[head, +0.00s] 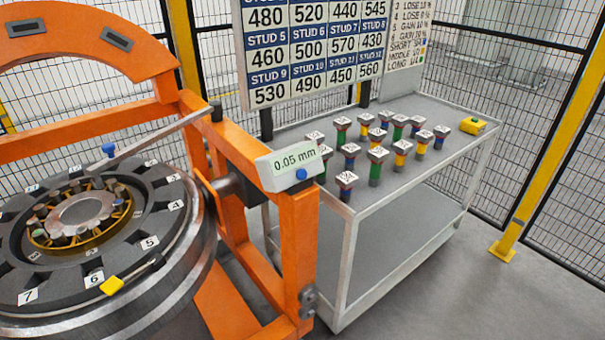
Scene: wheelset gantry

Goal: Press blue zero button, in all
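A small blue button (301,174) sits on the lower right of the front of a pale display box (286,165). The display reads "0.05 mm". The box is mounted at the top of an orange gantry post (298,250). Another blue knob-like part (109,149) stands at the end of a grey bar over the wheel; I cannot tell whether it is a button. Neither of my grippers is in the head view.
A grey cart (400,185) behind holds several studs and a yellow box (472,126). A number board (315,50), mesh fence and yellow post (545,150) stand behind.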

